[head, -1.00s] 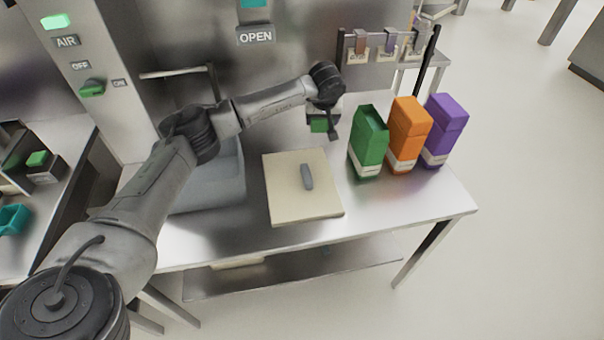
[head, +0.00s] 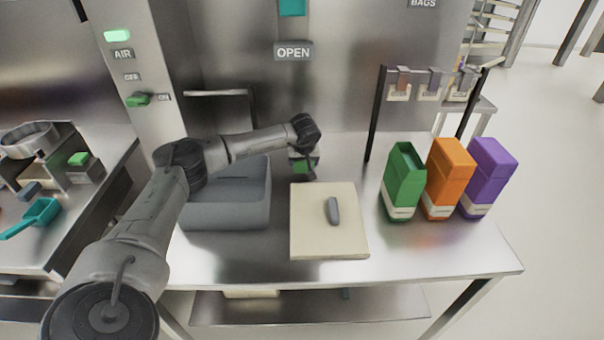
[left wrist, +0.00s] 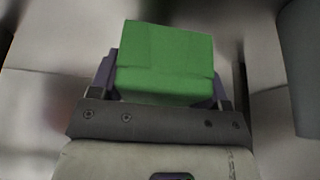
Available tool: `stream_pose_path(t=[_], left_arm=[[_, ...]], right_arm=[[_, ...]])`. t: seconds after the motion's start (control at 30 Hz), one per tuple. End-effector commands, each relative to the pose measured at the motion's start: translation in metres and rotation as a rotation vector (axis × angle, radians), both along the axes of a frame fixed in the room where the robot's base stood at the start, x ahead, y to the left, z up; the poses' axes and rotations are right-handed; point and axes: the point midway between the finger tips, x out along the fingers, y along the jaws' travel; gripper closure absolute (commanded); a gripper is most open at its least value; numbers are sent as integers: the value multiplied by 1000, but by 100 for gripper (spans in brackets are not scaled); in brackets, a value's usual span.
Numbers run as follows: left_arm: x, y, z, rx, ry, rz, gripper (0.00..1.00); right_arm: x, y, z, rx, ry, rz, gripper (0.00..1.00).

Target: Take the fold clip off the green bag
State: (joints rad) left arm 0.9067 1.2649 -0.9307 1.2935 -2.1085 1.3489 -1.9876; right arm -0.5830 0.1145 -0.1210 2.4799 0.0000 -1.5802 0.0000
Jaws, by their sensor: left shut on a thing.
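The green bag (head: 403,182) stands upright on the steel table, leftmost of three bags, and its top looks open with no clip on it. My left gripper (head: 303,170) is shut on a green block, which looks like the fold clip (head: 300,166). It is held behind the cutting board, left of the green bag and apart from it. In the left wrist view the green fold clip (left wrist: 166,62) fills the space between the fingers. My right gripper is not in view.
A grey bin (head: 228,212) stands left of the cream board (head: 312,238), on which a grey object (head: 333,211) lies. Orange (head: 448,175) and purple (head: 490,175) bags stand right of the green one. A rack (head: 372,115) with hanging clips is behind them. The table front is clear.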

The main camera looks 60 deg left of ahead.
Motion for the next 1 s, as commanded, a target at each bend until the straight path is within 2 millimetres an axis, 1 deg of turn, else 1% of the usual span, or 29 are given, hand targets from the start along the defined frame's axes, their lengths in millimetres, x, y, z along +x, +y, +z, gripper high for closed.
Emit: stream_pose_path(t=[0.1,0.27,0.53,0.97,1.0], left_arm=[[-4,3,-4,1,1,-1,58],[-5,4,-10,0,2,-1,58],[-5,4,-43,-1,1,0,58],[-5,4,-47,-1,1,0,58],[-5,4,-47,-1,1,0,29]], right_arm=[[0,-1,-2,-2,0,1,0],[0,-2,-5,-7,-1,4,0],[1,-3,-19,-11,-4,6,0],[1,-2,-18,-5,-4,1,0],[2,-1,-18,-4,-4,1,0]])
